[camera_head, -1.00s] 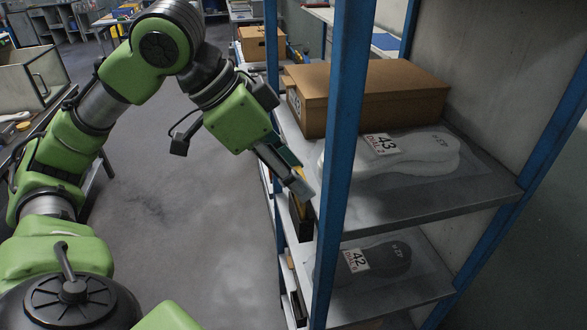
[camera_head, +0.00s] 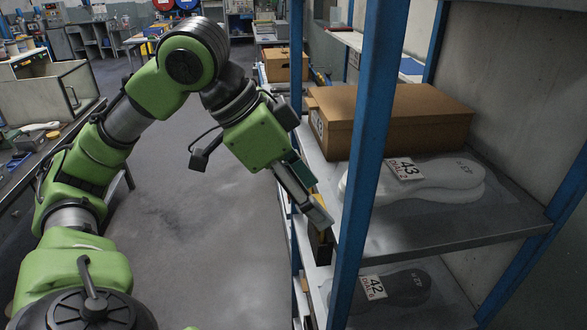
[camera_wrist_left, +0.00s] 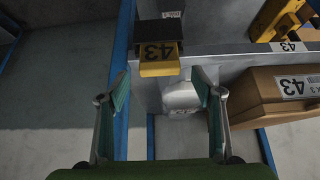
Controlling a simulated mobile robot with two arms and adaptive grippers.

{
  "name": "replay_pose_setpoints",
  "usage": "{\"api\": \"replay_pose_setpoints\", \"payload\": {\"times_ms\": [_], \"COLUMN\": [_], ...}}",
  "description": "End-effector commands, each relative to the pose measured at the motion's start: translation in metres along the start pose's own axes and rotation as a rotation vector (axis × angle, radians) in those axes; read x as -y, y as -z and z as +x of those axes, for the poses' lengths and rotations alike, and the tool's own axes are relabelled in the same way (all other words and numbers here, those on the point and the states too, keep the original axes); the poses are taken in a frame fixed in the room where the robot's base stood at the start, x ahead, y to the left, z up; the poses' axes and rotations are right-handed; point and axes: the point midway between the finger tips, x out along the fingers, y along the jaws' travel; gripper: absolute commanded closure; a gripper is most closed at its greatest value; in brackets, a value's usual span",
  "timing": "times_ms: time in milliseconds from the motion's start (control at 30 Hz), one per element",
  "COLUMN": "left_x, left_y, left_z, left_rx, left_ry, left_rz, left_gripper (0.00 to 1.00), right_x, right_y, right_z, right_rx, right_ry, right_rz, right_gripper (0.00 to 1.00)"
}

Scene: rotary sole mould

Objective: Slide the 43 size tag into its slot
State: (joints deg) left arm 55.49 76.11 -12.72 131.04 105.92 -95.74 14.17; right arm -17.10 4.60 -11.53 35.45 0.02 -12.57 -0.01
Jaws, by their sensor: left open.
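The yellow 43 tag (camera_wrist_left: 159,62) shows in the left wrist view, just beyond my fingertips. Its far end meets a dark holder (camera_wrist_left: 158,32); how deep it sits in there I cannot tell. My left gripper (camera_wrist_left: 161,80) is open, with one teal-padded finger to each side and a gap around the tag's near end. In the head view my left gripper (camera_head: 318,212) is at the shelf's left edge, by the blue post, and partly covers a small yellow part and the dark holder (camera_head: 320,246). My right gripper is out of view.
A blue post (camera_head: 365,160) stands right beside my left gripper. The shelf holds a cardboard box (camera_head: 395,118) and pale soles (camera_head: 425,185) labelled 43. Dark soles (camera_head: 400,288) labelled 42 lie below. The floor (camera_head: 235,240) left of the shelf is clear.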

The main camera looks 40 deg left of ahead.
Motion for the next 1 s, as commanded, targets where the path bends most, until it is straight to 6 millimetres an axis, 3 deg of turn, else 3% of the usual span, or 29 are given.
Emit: {"api": "replay_pose_setpoints", "payload": {"times_ms": [300, 500, 700, 1000], "left_x": [0.001, 0.000, 0.000, 0.000], "left_y": [0.002, 0.001, 0.000, 0.000], "left_z": [-0.065, -0.093, -0.107, -0.109], "left_rx": [-0.008, -0.005, -0.003, -0.001], "left_ry": [0.003, 0.001, 0.001, 0.000], "left_rz": [0.000, 0.001, 0.000, 0.000], "left_gripper": [0.40, 0.40, 0.40, 0.40], "right_x": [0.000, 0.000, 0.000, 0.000], "right_y": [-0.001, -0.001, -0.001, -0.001], "right_z": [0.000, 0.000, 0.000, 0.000], "right_rx": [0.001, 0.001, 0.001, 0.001], "right_ry": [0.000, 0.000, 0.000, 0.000], "right_rz": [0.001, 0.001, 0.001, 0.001], "right_gripper": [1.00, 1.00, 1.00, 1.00]}}
